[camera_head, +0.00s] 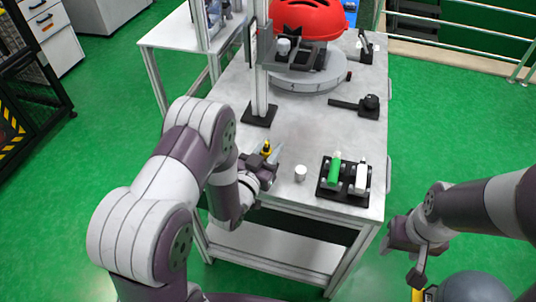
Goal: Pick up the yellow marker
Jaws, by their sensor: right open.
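A small yellow object with a dark tip, which looks like the yellow marker (266,149), shows right at the fingers of my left gripper (264,157), over the near left part of the table. The fingers partly hide its lower end. I cannot tell whether they are closed on it or only beside it. My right gripper (404,246) is open, off the table's near right corner and away from the yellow object.
A black rack (344,195) holds a green item (333,171) and a white one (361,178). A small white cylinder (300,173) stands left of it. A post (261,75) and a red dome (308,19) stand further back on the grey table (305,125).

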